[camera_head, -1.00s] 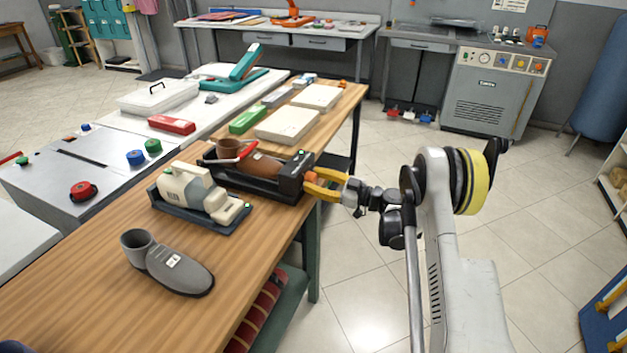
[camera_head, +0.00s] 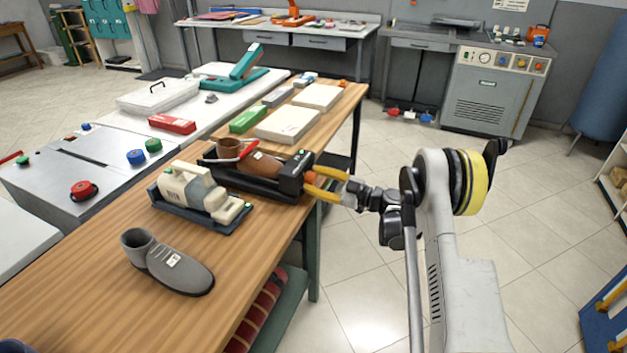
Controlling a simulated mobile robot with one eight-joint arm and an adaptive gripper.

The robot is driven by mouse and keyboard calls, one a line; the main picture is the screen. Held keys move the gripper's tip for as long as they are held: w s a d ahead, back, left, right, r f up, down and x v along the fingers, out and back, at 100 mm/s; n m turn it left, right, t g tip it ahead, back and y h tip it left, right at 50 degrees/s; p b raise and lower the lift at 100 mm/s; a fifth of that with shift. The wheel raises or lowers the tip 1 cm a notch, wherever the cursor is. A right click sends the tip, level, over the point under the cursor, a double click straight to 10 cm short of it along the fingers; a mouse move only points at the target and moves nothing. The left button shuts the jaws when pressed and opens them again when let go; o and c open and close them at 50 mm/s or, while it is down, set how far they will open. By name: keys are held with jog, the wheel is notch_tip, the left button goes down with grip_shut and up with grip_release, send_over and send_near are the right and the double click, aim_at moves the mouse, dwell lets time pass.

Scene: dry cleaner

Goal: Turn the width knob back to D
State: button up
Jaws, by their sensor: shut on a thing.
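A dark stretching machine (camera_head: 236,184) holding a brown shoe (camera_head: 262,166) stands on the wooden table, with a red bar across the shoe's opening. An orange knob (camera_head: 311,178) sits at the machine's right end, mostly covered by my gripper. My gripper (camera_head: 314,182) has its yellow fingers on either side of this knob and is shut on it, reaching in from the right. Any letters or pointer on the knob are too small to read.
A cream device (camera_head: 190,190) on a dark base and a grey shoe (camera_head: 170,264) stand nearer on the wooden table (camera_head: 95,270). Pale boxes (camera_head: 287,125) and a green box (camera_head: 247,119) lie behind the machine.

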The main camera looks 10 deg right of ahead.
jog(key=o, duration=1.2)
jog(key=v, duration=1.2)
